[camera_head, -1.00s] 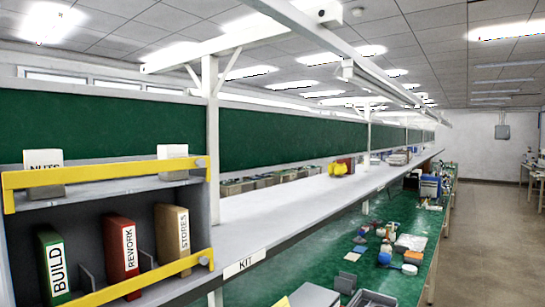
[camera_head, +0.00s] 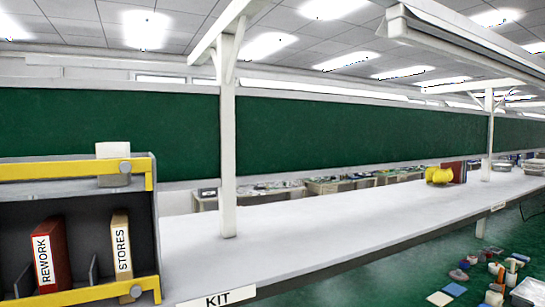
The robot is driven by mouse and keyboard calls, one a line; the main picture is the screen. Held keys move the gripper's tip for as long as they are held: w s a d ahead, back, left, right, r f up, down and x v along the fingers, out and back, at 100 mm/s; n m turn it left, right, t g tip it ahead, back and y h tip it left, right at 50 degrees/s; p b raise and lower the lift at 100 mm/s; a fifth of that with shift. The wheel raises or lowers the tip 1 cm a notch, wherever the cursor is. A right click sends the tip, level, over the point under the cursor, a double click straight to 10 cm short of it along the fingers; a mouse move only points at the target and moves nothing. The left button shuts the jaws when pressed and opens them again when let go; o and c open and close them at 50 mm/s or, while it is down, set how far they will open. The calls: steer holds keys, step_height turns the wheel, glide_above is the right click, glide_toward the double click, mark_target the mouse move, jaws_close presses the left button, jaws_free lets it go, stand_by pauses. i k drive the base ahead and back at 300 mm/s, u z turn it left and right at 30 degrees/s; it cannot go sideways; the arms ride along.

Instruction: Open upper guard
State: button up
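The upper guard (camera_head: 58,172) is a yellow bar across the front of the top shelf of the grey shelf unit at the left. My gripper is not in view.
A red REWORK binder (camera_head: 50,255) and a tan STORES binder (camera_head: 121,245) stand in the lower compartment. A white post (camera_head: 228,150) rises right of the unit. The long pale shelf (camera_head: 330,215) with a KIT label is mostly clear. Yellow items (camera_head: 439,175) sit farther along.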

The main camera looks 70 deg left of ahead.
mark_target(73, 168)
steer(key=i, duration=0.4)
steer(key=u, duration=1.35)
steer(key=k, duration=0.1)
steer(key=u, duration=3.1)
steer(key=i, duration=0.85)
steer(key=u, duration=0.15)
steer(key=k, duration=0.75)
steer(key=z, duration=0.2)
steer(key=i, duration=0.7)
steer(key=u, duration=0.05)
